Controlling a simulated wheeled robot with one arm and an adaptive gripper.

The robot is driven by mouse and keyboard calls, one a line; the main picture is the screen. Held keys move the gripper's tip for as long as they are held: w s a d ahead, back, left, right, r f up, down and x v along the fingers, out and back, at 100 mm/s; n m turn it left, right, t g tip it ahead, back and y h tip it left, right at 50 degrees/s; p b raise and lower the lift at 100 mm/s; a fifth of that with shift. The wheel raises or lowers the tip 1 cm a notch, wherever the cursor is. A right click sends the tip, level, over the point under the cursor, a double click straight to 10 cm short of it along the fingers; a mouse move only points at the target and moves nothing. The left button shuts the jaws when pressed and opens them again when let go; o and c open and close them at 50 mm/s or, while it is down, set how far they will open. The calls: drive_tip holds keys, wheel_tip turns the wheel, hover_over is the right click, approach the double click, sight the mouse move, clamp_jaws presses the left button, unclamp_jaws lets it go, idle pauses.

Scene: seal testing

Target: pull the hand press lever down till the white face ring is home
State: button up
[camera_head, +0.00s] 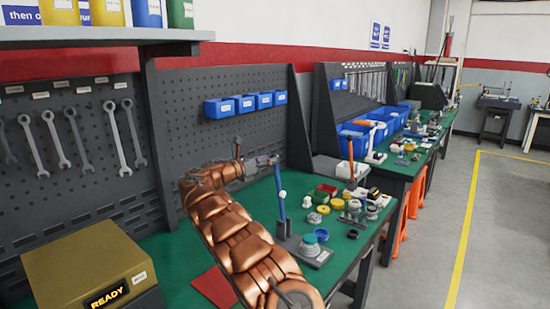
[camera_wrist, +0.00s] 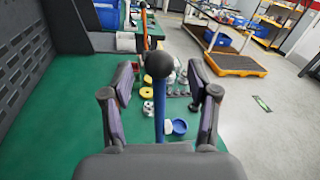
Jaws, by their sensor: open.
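The hand press has an upright blue lever (camera_head: 280,200) on a dark base plate (camera_head: 315,256) at the bench's near right. In the wrist view the blue lever (camera_wrist: 159,115) ends in a black ball knob (camera_wrist: 159,64). My gripper (camera_wrist: 160,88) is open, one finger either side of the knob and lever, with visible gaps. In the head view my gripper (camera_head: 266,161) is at the lever's top. I cannot clearly make out the white face ring.
Yellow rings (camera_head: 314,218), a red tray (camera_head: 325,192) and several small fittings stand beyond the press. An orange-handled lever (camera_head: 351,155) stands further back. An olive box (camera_head: 85,270) reading READY and a red mat (camera_head: 214,287) lie nearer. A pegboard (camera_head: 225,150) backs the bench.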

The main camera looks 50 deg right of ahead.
drive_tip(key=shift+s+d+p, duration=0.15)
drive_tip(key=shift+d+p, duration=0.15)
drive_tip(key=shift+d, duration=1.35)
clamp_jaws()
drive_tip(key=shift+f, duration=0.1)
